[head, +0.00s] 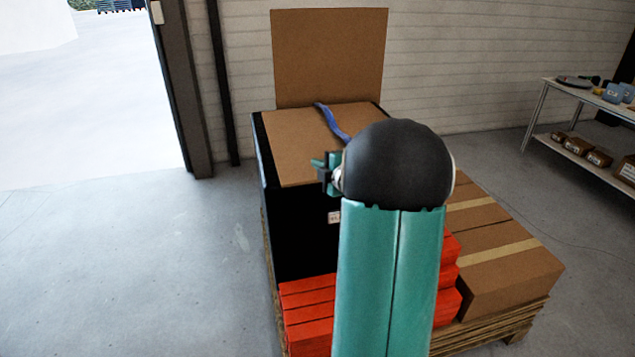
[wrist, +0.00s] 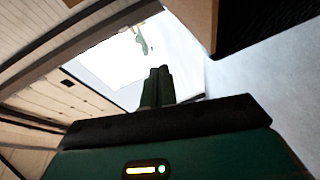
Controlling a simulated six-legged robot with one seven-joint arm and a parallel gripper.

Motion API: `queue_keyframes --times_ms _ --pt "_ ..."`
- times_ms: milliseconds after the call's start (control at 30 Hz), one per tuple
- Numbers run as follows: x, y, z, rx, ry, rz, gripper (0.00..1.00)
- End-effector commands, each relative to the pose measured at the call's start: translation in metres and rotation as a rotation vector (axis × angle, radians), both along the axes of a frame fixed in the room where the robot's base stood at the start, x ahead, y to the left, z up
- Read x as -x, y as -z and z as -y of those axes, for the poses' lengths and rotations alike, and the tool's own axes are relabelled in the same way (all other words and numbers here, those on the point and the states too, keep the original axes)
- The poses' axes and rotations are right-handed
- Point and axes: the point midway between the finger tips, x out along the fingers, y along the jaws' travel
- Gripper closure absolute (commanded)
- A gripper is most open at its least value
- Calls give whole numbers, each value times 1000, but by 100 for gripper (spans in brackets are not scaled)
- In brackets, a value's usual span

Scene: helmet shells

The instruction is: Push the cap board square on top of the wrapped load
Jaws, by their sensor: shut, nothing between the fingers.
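The wrapped load (head: 300,232) is a tall black block on the pallet. A flat brown board, which looks like the cap board (head: 292,140), lies on its top. A narrow black strip shows along the board's left side, and black shows at the back right corner. Its right part is hidden behind my arm. A blue strip (head: 333,122) lies across the board. My gripper (head: 319,162) is over the board's front part in the head view; contact cannot be told. Its fingers (wrist: 158,86) are together and empty in the wrist view.
Another brown panel (head: 330,55) stands upright behind the load. Red boxes (head: 308,305) and taped cartons (head: 505,262) share the wooden pallet (head: 515,325). A shelf (head: 590,100) stands at the right. The floor (head: 130,265) at the left is clear, beside an open doorway.

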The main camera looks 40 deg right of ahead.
Motion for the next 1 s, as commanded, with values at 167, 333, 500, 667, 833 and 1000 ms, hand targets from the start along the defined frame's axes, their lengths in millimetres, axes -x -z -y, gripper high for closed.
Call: queue_keyframes --times_ms 167,333,500,667,833,1000 --pt "42 61 45 103 -171 57 100" --pt "85 100 59 155 -301 132 100" --pt "102 112 60 171 -350 171 100" --pt "88 112 56 172 -356 174 100" --pt "58 112 51 171 -356 174 100" --pt "24 112 46 170 -355 174 100"
